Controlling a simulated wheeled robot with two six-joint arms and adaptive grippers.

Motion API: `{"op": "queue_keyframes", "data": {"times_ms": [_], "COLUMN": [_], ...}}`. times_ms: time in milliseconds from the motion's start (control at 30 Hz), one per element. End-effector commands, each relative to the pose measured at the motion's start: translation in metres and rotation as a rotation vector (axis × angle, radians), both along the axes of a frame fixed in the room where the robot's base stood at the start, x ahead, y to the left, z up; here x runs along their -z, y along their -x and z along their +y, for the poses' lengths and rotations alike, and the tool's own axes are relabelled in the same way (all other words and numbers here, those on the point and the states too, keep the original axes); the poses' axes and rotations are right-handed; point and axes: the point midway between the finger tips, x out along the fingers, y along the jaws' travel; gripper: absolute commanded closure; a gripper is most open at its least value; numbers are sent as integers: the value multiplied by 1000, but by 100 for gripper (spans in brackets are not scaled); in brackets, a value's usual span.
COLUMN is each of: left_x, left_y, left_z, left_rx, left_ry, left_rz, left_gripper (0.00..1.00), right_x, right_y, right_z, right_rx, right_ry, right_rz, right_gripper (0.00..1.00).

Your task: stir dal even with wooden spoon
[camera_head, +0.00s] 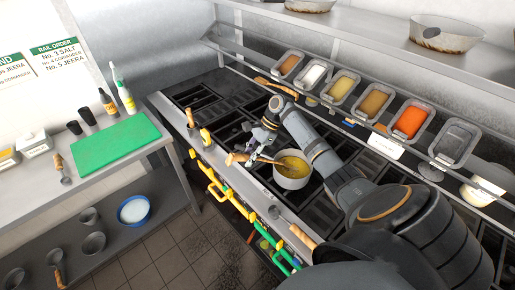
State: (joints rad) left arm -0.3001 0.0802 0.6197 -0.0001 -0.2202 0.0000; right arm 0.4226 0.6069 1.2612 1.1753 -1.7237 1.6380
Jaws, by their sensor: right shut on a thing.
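A small metal pot (291,182) stands on the black stove and holds yellow dal (294,166). My right gripper (257,156) is just left of the pot, shut on the wooden spoon (238,158). The spoon's wooden end sticks out left of the fingers, and its other end points toward the pot's rim. I cannot tell whether it touches the dal. My left gripper is not in view.
Several spice tins (410,122) line the rail behind the stove. A green board (115,143) lies on the left counter, with bottles (126,98) behind it. A blue-rimmed bowl (134,210) sits on the lower shelf. Coloured knobs and handles run along the stove front.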

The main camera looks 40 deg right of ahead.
Motion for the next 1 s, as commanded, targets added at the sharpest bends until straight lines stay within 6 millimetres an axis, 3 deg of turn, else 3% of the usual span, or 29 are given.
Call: {"op": "queue_keyframes", "data": {"times_ms": [133, 233, 367, 633, 1000], "left_x": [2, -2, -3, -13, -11], "left_y": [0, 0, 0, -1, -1], "left_z": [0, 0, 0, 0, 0], "left_rx": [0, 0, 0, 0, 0], "left_ry": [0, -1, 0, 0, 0], "left_rz": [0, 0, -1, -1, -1], "left_gripper": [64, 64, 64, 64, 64], "right_x": [1, 0, -4, -32, -70], "right_y": [6, 17, 17, 16, 16], "right_z": [20, 28, 28, 27, 27], "right_rx": [-4, -3, 1, 0, 0], "right_ry": [-3, 0, -2, -1, -1], "right_rz": [-2, 1, -1, -2, -4], "right_gripper": [100, 100, 100, 100, 100]}}
